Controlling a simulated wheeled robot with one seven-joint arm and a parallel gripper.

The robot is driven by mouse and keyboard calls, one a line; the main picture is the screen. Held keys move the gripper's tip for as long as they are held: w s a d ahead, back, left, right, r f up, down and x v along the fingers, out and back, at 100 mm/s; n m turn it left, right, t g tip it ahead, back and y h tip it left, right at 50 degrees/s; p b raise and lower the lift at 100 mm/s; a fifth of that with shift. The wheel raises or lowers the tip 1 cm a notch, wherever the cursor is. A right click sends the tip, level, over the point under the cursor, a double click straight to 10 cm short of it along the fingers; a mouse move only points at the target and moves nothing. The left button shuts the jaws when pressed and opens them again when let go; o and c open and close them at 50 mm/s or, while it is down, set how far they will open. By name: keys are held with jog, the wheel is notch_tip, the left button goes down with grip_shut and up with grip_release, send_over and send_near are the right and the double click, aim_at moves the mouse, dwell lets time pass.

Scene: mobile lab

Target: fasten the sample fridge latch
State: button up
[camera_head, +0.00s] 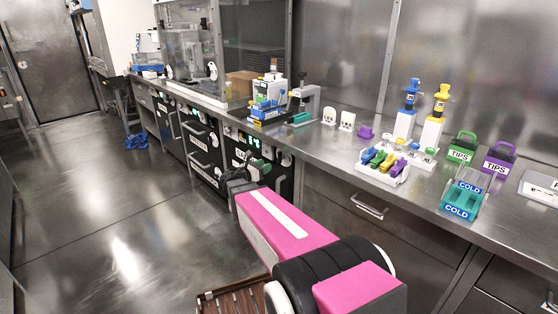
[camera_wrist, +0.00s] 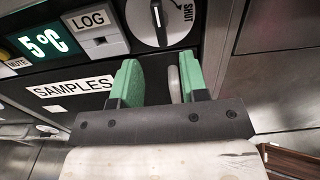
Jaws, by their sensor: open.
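The sample fridge is a black front with a white "SAMPLES" label (camera_wrist: 72,86) in the wrist view. The word "SHUT" stands to the right of the line, which runs nearly upright. My gripper (camera_wrist: 160,68) is open just below the knob, its green fingers apart. A pale grey bar (camera_wrist: 174,84) shows between them, nearer the right finger; I cannot tell whether they touch. In the head view my gripper (camera_head: 254,168) is at the black under-bench fronts.
A "5°C" display (camera_wrist: 45,42) and a "LOG" box (camera_wrist: 97,30) sit left of the knob. The steel bench (camera_head: 310,148) above carries a pipette stand, a tube rack (camera_head: 400,178), tip boxes and a "COLD" block (camera_head: 460,208).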

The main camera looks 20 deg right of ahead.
aim_at(278, 159)
jog(key=x, duration=0.9)
jog(key=shift+w+d, duration=0.1)
jog(key=shift+d, duration=0.15)
jog(key=c, duration=0.7)
